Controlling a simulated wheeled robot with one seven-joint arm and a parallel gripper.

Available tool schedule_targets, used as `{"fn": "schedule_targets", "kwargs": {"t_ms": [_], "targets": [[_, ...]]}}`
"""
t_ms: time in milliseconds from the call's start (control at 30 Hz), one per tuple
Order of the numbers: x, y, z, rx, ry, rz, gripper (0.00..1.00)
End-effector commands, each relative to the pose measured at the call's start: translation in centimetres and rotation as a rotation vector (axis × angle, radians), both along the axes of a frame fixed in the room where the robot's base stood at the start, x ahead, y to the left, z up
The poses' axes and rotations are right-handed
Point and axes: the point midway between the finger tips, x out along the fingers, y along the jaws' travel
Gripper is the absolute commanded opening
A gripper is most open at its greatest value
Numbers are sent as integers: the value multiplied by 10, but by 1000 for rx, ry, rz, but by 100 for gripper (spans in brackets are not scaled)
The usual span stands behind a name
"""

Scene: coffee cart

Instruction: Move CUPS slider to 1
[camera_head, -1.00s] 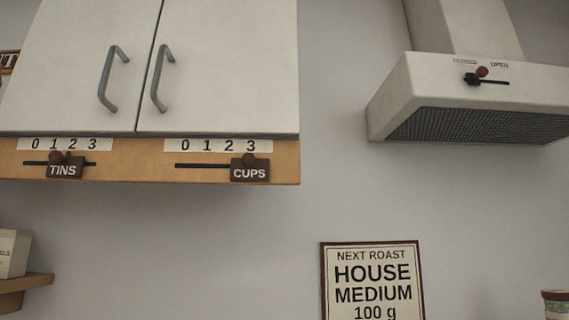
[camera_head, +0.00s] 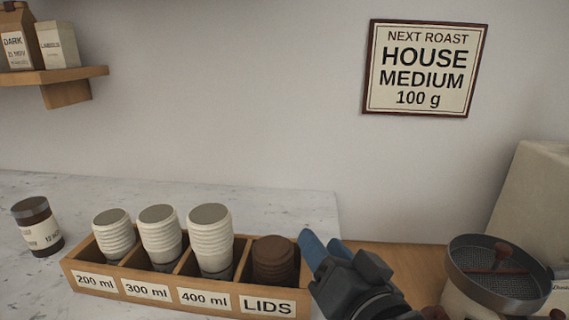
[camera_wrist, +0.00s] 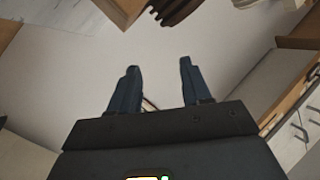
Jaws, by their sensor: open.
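The CUPS slider is not in the head view now. The earlier head frame shows it as a dark labelled block under the cabinet, its knob below the 3. I cannot make it out in the wrist view. My gripper (camera_head: 325,244) is at the lower middle of the head view, just right of the LIDS compartment. In the wrist view my gripper (camera_wrist: 159,65) has its two blue fingers apart with nothing held between them.
A wooden cup holder (camera_head: 151,291) holds white cup stacks and brown lids (camera_head: 274,260). A dark-lidded jar (camera_head: 37,226) stands left on the marble counter. A round sieve-like pan (camera_head: 497,273) is at right. A NEXT ROAST sign (camera_head: 424,68) hangs on the wall; a shelf (camera_head: 68,76) is upper left.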

Motion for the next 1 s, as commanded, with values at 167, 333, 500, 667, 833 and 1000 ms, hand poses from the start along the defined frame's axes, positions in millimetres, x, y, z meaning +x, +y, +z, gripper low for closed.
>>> {"fn": "schedule_targets", "kwargs": {"t_ms": [167, 333, 500, 667, 833, 1000], "targets": [[35, 27, 50, -16, -21, 65, 48], [59, 48, 97, -54, -31, 109, 48], [75, 66, 145, -108, -38, 136, 48], [84, 79, 190, -173, -45, 138, 48], [86, 89, 238, -249, -53, 117, 48], [84, 93, 286, -327, -64, 65, 48]]}}
